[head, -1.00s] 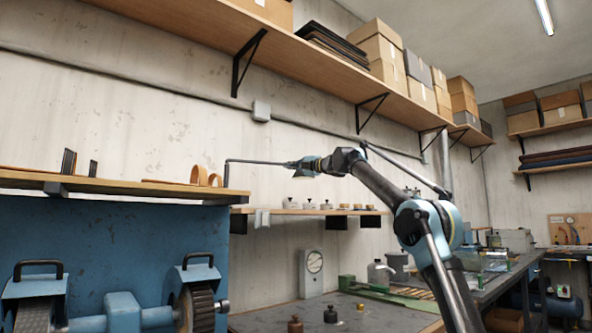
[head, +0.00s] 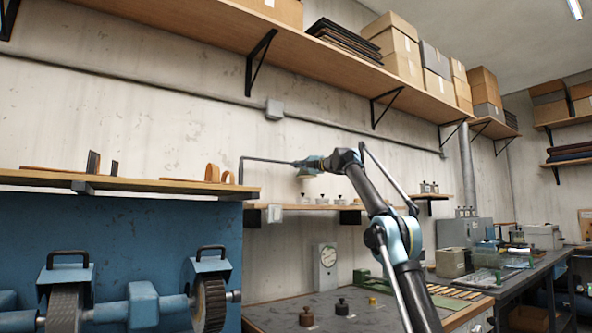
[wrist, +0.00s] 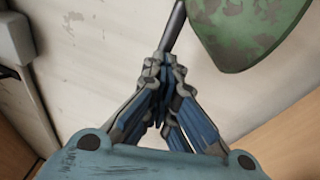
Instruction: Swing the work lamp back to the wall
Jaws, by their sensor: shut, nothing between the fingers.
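The work lamp's thin dark arm (head: 268,160) rises from the left-hand shelf end and runs right to my gripper in the head view. In the wrist view, a worn green lamp shade (wrist: 245,30) fills the top right, and a grey rod (wrist: 173,28) runs up from behind my fingertips. My gripper (wrist: 164,72) is shut and empty, its fingertips at the rod's lower end. I cannot tell whether they touch it. In the head view my gripper (head: 308,164) is small and overlaps the lamp head, so the shade is mostly hidden there.
A wooden shelf (head: 130,184) with sandal parts is above the blue grinding machine (head: 130,235) at left. A small wall shelf (head: 290,206) holds little items below the lamp. A long shelf (head: 215,35) with boxes runs overhead.

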